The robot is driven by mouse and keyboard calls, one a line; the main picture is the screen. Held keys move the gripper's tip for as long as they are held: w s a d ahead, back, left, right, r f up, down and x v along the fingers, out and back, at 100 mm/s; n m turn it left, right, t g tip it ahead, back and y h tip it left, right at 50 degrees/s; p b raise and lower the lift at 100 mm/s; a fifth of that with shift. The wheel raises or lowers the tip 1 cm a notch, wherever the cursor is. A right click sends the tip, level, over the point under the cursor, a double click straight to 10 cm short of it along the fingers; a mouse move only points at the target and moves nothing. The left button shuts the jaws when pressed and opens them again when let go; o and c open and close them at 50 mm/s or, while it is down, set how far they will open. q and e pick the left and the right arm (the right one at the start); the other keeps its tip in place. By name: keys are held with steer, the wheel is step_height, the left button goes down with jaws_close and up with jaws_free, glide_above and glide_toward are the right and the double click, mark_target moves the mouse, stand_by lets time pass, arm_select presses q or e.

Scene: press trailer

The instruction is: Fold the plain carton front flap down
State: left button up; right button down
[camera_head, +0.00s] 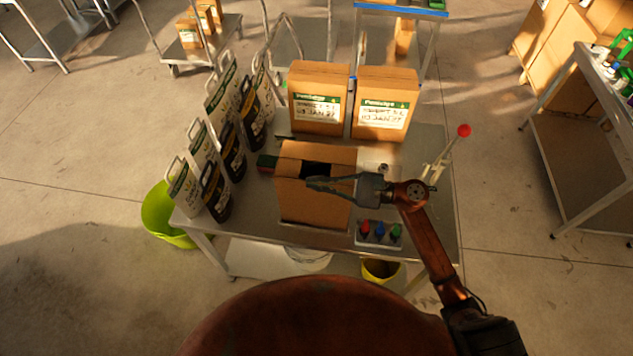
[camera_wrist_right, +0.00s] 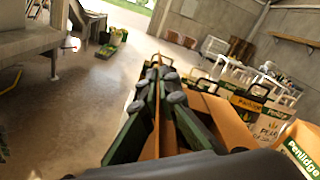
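The plain carton (camera_head: 312,204) stands on the metal table, with a dark opening in its top and brown flaps around it. My right gripper (camera_head: 312,184) reaches in from the right across the carton's top, fingers pointing left. In the right wrist view the fingers (camera_wrist_right: 158,72) converge on a thin brown cardboard sheet seen edge-on, which looks like the front flap (camera_wrist_right: 156,125). The gripper appears shut on it. The fingers hide part of the flap in the head view, so its exact angle is unclear. My left gripper is not in view.
Two labelled cartons (camera_head: 319,98) (camera_head: 385,103) stand behind. Several printed bags (camera_head: 232,150) line the table's left side. A tray of coloured bottles (camera_head: 379,235) sits front right. A lever with a red knob (camera_head: 464,130) rises at the right. A green tub (camera_head: 163,215) stands on the floor.

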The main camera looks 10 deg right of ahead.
stand_by(0.3)
steer(key=shift+w+d+r+m+b, duration=0.1)
steer(key=shift+w+m+b, duration=0.2)
steer(key=shift+m+b, duration=0.55)
steer(key=shift+w+d+r+m+b, duration=0.15)
steer(key=shift+w+m+b, duration=0.2)
steer(key=shift+m+b, duration=0.3)
steer(key=shift+w+d+r+m+b, duration=0.15)
steer(key=shift+w+m+b, duration=0.35)
steer(key=shift+m, duration=0.5)
steer(key=shift+w+d+r+m+b, duration=0.15)
steer(key=shift+w+m+b, duration=0.35)
steer(key=shift+m, duration=0.5)
steer(key=c, duration=2.7)
jaws_free()
steer(key=o, duration=0.5)
